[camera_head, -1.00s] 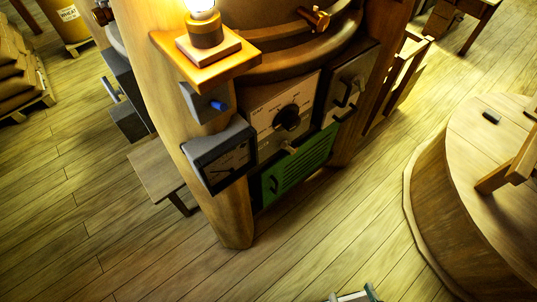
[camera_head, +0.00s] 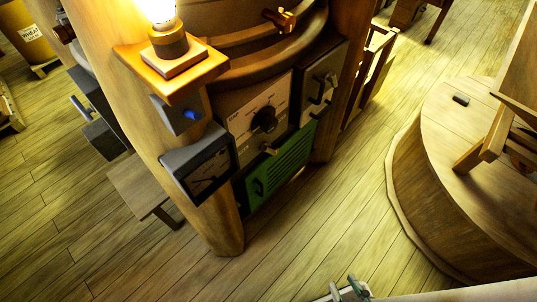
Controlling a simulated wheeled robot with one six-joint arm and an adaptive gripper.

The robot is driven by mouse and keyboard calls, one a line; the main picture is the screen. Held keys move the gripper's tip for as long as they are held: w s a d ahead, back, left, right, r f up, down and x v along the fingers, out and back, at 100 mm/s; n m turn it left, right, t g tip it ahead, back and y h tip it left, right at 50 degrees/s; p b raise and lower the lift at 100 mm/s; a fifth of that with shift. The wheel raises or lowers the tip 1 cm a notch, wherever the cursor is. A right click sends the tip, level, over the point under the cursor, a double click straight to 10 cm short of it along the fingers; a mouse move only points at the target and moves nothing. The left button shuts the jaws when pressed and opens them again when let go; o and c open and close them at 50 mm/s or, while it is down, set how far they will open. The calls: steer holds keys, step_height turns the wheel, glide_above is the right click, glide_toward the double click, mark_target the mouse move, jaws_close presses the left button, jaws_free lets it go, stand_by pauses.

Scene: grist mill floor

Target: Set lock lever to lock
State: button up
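A grey panel (camera_head: 308,99) on the right of the mill housing carries dark metal handles (camera_head: 322,88); one may be the lock lever, but no label is readable. A small pale lever (camera_head: 268,149) sticks out below the black dial (camera_head: 264,119) on the light panel beside it. I cannot tell which is the lock lever or its setting. The end of my arm, with my gripper (camera_head: 345,291), shows at the bottom edge, well below and apart from the panels. It is mostly cut off, so its opening is unclear.
A green louvred door (camera_head: 284,165) sits under the dial. A grey meter box (camera_head: 202,165), a blue-button box (camera_head: 177,114) and a lit lamp (camera_head: 160,20) are on the wooden post. A round wooden tub (camera_head: 440,190) stands at right. Open floor (camera_head: 330,210) lies between.

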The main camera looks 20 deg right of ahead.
steer(key=w+f+n, duration=0.2)
steer(key=w+f+n+t, duration=0.1)
steer(key=f+n, duration=0.1)
steer(key=w+f+n, duration=0.2)
steer(key=f, duration=0.1)
steer(key=shift+w+a+y, duration=0.3)
jaws_close()
steer(key=w+a+f+n+t, duration=0.1)
steer(key=w+a+f+n, duration=0.1)
steer(key=w+n, duration=0.4)
steer(key=w+a+f+n+t, duration=0.2)
steer(key=w+f+n, duration=0.2)
steer(key=w, duration=0.8)
steer(key=w+a+f+n+t+y, duration=0.1)
steer(key=w+a+f+n, duration=0.1)
steer(key=w+n, duration=0.6)
steer(key=shift+w+f, duration=0.6)
steer(key=shift+f, duration=0.3)
